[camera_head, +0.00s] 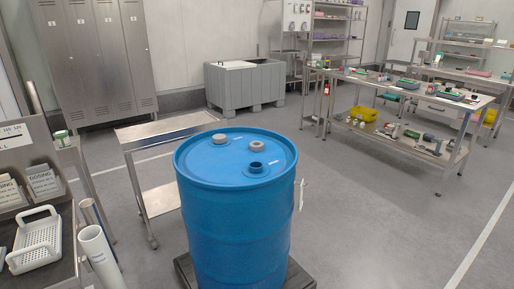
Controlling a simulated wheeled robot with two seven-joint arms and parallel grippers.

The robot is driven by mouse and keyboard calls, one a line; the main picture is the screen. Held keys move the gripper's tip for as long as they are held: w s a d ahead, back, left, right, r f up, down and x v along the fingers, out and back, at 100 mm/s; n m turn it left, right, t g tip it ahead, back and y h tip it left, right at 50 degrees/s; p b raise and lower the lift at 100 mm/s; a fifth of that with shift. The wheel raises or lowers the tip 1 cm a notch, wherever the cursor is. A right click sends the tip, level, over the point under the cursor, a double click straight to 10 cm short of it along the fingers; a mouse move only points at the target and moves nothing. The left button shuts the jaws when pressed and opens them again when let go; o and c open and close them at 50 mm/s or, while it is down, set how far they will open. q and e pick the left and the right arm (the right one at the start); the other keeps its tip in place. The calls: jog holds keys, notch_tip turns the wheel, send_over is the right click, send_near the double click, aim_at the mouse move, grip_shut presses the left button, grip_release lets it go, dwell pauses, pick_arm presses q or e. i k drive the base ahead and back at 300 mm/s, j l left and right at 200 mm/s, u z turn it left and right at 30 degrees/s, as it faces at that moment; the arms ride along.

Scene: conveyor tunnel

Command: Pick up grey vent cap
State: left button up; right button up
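A blue drum (236,215) stands upright in the middle foreground of the head view. On its lid are two small round grey caps. One grey cap (257,146) lies near the far right of the lid and shows a dark centre. The other, paler grey cap (220,138) is at the far left of the lid. I cannot tell for certain which one is the vent cap. A raised blue opening (256,168) with a dark hole is nearer me on the lid, apart from both caps. Neither of my grippers is in view.
The drum stands on a dark low base (303,277). A steel cart (165,127) is behind it to the left. A bench with a white basket (38,240) and an upright white pipe (98,250) are at left. Floor to the drum's right is clear, up to a cluttered steel table (466,103).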

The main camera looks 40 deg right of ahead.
aim_at(255, 146)
jog(key=i+l+u, duration=0.25)
jog(key=l, duration=0.7)
jog(key=l+u, duration=0.2)
jog(key=l, duration=0.75)
